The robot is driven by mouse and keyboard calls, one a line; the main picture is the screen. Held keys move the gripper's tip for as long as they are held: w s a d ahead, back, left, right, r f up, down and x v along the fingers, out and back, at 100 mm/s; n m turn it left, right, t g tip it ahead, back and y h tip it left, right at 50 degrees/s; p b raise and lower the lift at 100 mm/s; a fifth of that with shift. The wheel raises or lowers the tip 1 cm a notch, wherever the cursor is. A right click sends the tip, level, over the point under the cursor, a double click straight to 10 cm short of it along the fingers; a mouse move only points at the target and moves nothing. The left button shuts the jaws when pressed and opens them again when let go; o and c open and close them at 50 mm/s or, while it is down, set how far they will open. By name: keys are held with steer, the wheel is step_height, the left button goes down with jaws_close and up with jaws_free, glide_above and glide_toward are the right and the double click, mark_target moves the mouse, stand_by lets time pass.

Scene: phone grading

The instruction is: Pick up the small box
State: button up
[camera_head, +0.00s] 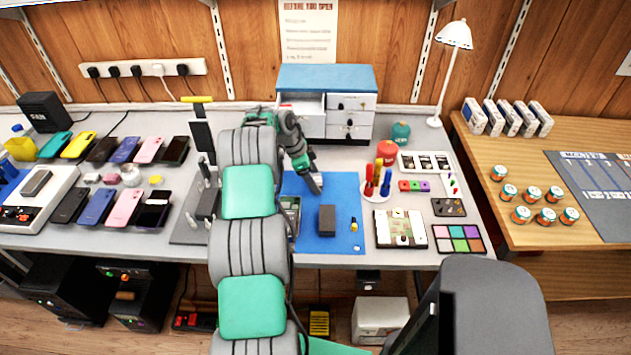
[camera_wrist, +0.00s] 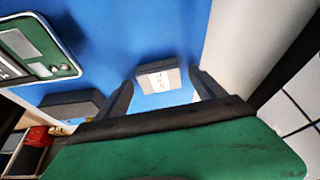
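A small light grey box (camera_wrist: 158,77) with a white printed label lies on the blue mat (camera_wrist: 120,25) in the wrist view. My gripper (camera_wrist: 161,78) is open, with one dark finger on each side of the small box and a visible gap to both. I cannot tell how far the fingertips are from it in depth. In the head view my gripper (camera_head: 315,184) points down over the back of the mat (camera_head: 343,190); the small box cannot be made out clearly there.
A larger dark box (camera_head: 327,220) stands on the mat, also in the wrist view (camera_wrist: 72,104). A white drawer cabinet (camera_head: 351,117) with an open drawer stands behind.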

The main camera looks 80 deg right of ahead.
steer(key=c, duration=1.4)
